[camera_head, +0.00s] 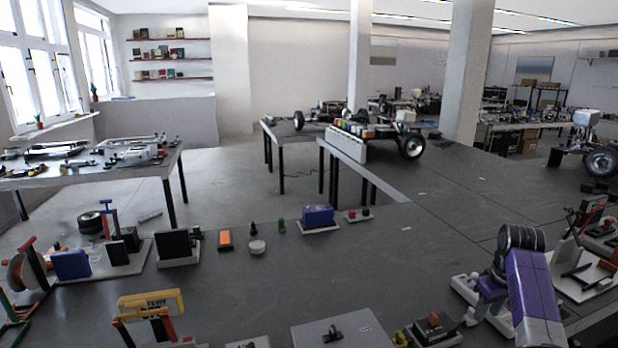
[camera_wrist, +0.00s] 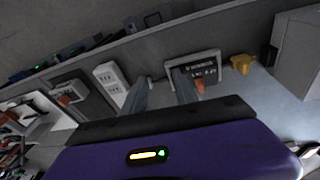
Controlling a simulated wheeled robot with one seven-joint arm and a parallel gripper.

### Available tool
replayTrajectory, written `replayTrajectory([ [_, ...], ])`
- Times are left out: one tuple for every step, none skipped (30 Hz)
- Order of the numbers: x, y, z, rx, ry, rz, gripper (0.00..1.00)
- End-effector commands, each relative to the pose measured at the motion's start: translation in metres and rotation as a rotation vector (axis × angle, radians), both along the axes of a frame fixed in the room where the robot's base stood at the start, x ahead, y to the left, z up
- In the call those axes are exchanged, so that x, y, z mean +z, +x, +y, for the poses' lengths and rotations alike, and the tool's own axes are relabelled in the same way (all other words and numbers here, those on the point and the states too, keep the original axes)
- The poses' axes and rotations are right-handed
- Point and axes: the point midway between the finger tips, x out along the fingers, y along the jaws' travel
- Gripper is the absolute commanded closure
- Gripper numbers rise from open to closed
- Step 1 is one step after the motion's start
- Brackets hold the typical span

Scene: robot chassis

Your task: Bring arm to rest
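My purple arm (camera_head: 532,290) with a dark ringed joint stands at the lower right of the head view. It is bent over a table crowded with parts. In the wrist view, the two grey fingers of my gripper (camera_wrist: 160,78) point away from the camera, apart from each other. Nothing is held between them. In the head view I cannot make out the fingers clearly.
In the wrist view, a white socket strip (camera_wrist: 110,76), a framed dark device (camera_wrist: 193,68) and a yellow part (camera_wrist: 242,63) lie beyond my fingers. A grey plate (camera_head: 345,330) lies at the near edge. The table's middle (camera_head: 350,265) is clear.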

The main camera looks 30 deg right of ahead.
Motion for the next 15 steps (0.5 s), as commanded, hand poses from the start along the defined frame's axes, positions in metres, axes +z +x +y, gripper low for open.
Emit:
replayTrajectory([
  [0.007, 0.006, -0.007, -0.01, -0.034, -0.031, 0.65],
  [0.011, 0.01, -0.012, -0.017, -0.057, -0.053, 0.65],
  [0.016, 0.015, -0.018, -0.029, -0.086, -0.081, 0.65],
  [0.019, 0.019, -0.022, -0.038, -0.109, -0.103, 0.65],
  [0.022, 0.022, -0.026, -0.045, -0.131, -0.126, 0.65],
  [0.024, 0.026, -0.03, -0.057, -0.159, -0.156, 0.65],
  [0.026, 0.029, -0.032, -0.065, -0.181, -0.179, 0.65],
  [0.027, 0.033, -0.034, -0.071, -0.203, -0.204, 0.65],
  [0.028, 0.038, -0.035, -0.08, -0.231, -0.238, 0.65],
  [0.028, 0.042, -0.035, -0.086, -0.253, -0.265, 0.65],
  [0.028, 0.045, -0.034, -0.091, -0.275, -0.293, 0.65],
  [0.027, 0.051, -0.032, -0.098, -0.304, -0.333, 0.65],
  [0.026, 0.055, -0.028, -0.102, -0.326, -0.366, 0.65],
  [0.025, 0.06, -0.023, -0.105, -0.346, -0.4, 0.65],
  [0.022, 0.065, -0.015, -0.108, -0.374, -0.445, 0.65],
])
